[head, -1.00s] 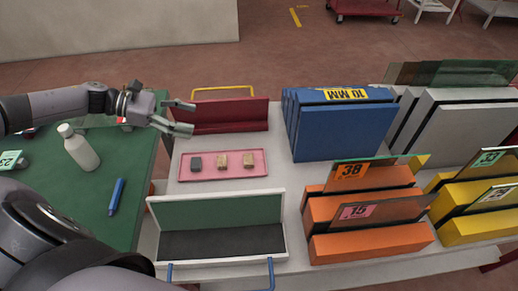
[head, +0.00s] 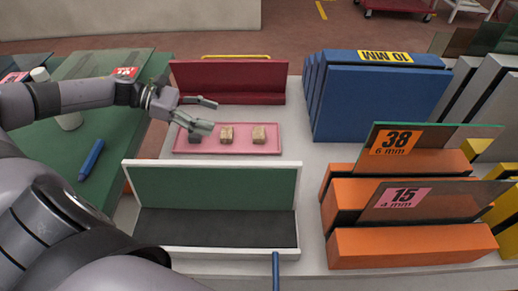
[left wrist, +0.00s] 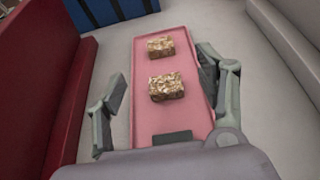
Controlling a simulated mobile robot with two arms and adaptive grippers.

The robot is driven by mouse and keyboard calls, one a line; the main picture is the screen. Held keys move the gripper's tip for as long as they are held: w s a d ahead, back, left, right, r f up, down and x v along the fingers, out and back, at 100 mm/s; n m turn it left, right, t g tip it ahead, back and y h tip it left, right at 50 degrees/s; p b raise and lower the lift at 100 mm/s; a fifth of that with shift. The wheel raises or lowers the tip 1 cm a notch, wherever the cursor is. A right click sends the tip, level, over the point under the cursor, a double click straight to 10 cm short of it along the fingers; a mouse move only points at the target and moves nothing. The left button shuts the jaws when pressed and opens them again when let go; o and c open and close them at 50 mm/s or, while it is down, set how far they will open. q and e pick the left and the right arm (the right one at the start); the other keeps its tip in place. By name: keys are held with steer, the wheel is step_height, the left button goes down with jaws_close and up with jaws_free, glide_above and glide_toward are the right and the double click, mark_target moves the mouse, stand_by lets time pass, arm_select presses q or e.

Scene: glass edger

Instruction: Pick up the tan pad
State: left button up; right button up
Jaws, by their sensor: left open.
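Two tan speckled pads lie on a pink tray (head: 180,151): a left one (head: 227,135) and a right one (head: 259,134). In the left wrist view, the nearer pad (left wrist: 166,87) and the farther pad (left wrist: 160,47) lie along the pink tray (left wrist: 145,118). A dark grey pad (left wrist: 172,137) is partly hidden by my gripper's body. My left gripper (head: 211,114) is open and empty over the tray's left end. In the left wrist view its fingers (left wrist: 162,72) stand either side of the tray, apart from the pads. My right gripper is out of view.
A dark red rack (head: 230,84) stands behind the tray, and a white-framed green-backed rack (head: 215,187) stands in front. Blue racks (head: 380,105) and orange racks (head: 410,248) with numbered glass are right. A blue marker (head: 91,160) lies on the green table.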

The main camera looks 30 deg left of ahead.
mark_target(250, 138)
arm_select(q)
step_height(250, 138, down, 2)
steer(key=shift+w+d+b, duration=0.1)
steer(key=shift+b, duration=0.3)
steer(key=x, duration=0.6)
steer(key=shift+r, duration=0.1)
steer(key=x, duration=0.4)
steer(key=shift+w+d, duration=0.25)
steer(key=shift+w, duration=0.05)
steer(key=shift+w+d+f+p, duration=0.2)
steer(key=shift+d+f+p, duration=0.1)
steer(key=shift+d, duration=0.1)
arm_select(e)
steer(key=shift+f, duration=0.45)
arm_select(q)
steer(key=shift+c, duration=0.4)
steer(key=c, duration=0.7)
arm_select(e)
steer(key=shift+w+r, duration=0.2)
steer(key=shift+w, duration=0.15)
